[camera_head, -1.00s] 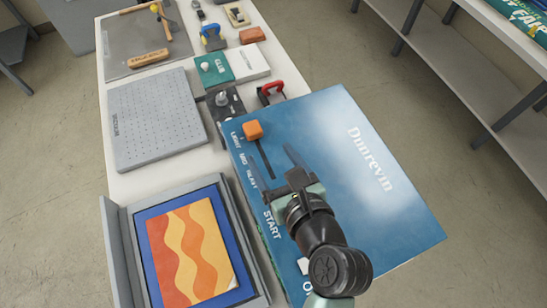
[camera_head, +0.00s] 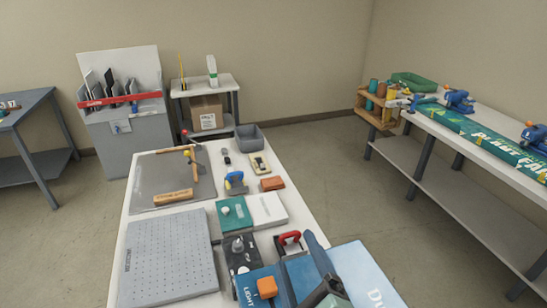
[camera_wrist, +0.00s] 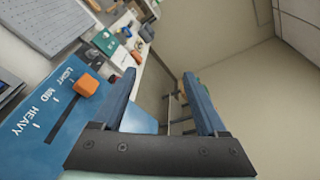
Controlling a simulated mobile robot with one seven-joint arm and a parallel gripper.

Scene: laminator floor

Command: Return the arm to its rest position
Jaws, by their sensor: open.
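My gripper (camera_head: 297,250) is at the bottom of the head view, raised close to the camera, over the blue laminator (camera_head: 365,267). In the wrist view my gripper (camera_wrist: 160,75) has its two blue fingers wide apart with nothing between them. The laminator (camera_wrist: 40,142) fills the lower left of that view, below the fingers. Its orange slider (camera_wrist: 87,85) stands near the LIGHT end of the LIGHT, MID, HEAVY scale and is apart from the fingers. The slider also shows in the head view (camera_head: 267,287). The START label is out of view now.
A workbench (camera_head: 480,145) stands at right. Open floor (camera_head: 340,170) lies between.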

